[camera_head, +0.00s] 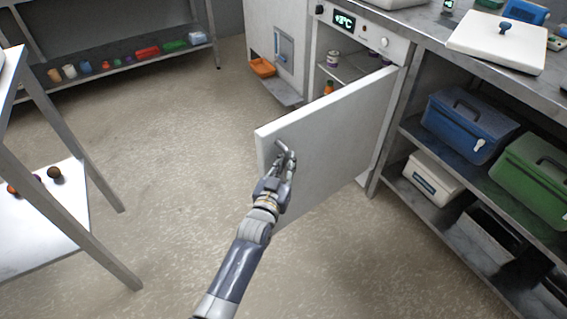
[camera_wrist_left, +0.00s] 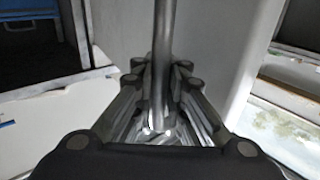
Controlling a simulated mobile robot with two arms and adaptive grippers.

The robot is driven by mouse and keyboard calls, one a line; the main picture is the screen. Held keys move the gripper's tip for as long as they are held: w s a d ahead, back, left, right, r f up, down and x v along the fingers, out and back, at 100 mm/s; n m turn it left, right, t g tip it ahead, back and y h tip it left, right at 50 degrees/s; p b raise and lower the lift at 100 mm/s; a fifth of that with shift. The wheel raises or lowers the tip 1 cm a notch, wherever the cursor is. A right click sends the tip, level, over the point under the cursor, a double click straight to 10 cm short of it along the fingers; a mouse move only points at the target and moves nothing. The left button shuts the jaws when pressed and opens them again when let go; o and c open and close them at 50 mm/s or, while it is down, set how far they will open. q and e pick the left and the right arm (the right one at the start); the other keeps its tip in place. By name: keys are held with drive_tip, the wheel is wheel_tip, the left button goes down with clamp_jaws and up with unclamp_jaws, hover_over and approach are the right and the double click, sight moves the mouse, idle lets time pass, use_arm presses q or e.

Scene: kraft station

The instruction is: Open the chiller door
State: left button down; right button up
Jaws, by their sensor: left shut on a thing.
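The chiller (camera_head: 396,44) stands under the counter with a lit display reading in °C. Its white door (camera_head: 335,142) is swung well out into the room, and the inside shows with a shelf (camera_head: 350,68) and a few small items. My left gripper (camera_head: 284,160) is at the door's free edge, shut on the door handle (camera_head: 293,149). In the left wrist view the handle (camera_wrist_left: 164,60) is a grey metal bar that runs between the fingers. My right gripper is not in view.
A white-topped low shelf (camera_head: 35,235) is at left. The floor (camera_head: 170,150) between is clear.

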use_arm(q)
drive_tip(key=shift+a+f, duration=0.4)
drive_tip(key=shift+a, duration=0.05)
drive_tip(key=c, duration=2)
unclamp_jaws()
drive_tip(key=o, duration=0.4)
drive_tip(key=shift+s+a+r, duration=0.1)
drive_tip(key=shift+s+a, duration=0.05)
drive_tip(key=v, duration=1.2)
drive_tip(key=shift+r, duration=0.2)
